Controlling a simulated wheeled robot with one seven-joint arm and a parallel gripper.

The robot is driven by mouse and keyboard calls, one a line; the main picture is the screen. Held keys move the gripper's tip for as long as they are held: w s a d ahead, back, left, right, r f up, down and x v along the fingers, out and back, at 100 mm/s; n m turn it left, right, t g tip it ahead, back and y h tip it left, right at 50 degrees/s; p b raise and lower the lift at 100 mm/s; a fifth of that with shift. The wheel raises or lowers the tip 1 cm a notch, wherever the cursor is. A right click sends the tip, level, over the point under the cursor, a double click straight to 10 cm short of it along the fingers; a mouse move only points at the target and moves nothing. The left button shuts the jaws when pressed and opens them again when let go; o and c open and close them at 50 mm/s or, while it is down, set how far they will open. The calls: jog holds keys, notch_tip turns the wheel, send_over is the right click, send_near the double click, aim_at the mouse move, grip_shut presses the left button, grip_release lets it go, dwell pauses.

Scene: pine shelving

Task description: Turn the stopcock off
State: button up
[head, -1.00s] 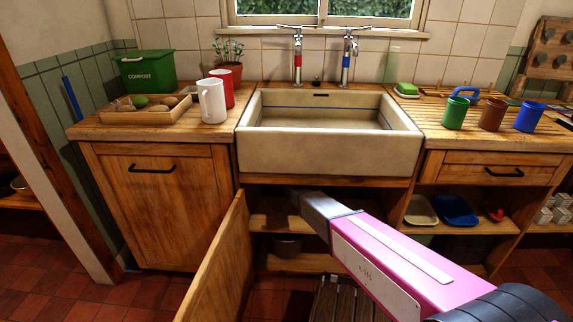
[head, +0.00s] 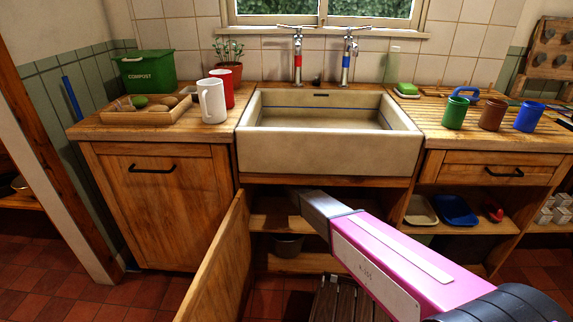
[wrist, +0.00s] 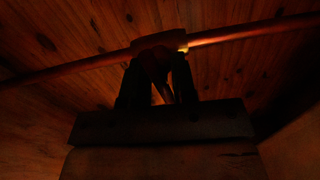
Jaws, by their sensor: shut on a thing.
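In the wrist view a copper pipe (wrist: 80,66) runs across the dark space under the sink. The stopcock's body (wrist: 158,42) sits on it, with a bright brass edge on its right side. My gripper (wrist: 157,78) has its two dark fingers just below the body, closed on the stopcock's handle (wrist: 158,88), a narrow piece between them. The handle looks crosswise to the pipe, but the dark hides its exact angle. In the head view my arm reaches into the open cupboard below the sink (head: 325,150); gripper and stopcock are hidden there.
The cupboard door (head: 218,270) stands open left of my arm. A slatted wooden thing (head: 345,298) stands below my arm. Trays (head: 456,211) lie on the shelf to the right.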

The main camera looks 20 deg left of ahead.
jog(key=n, duration=0.8)
jog(key=shift+n, duration=0.4)
jog(key=n, duration=0.4)
jog(key=shift+n, duration=2)
jog(key=o, duration=0.8)
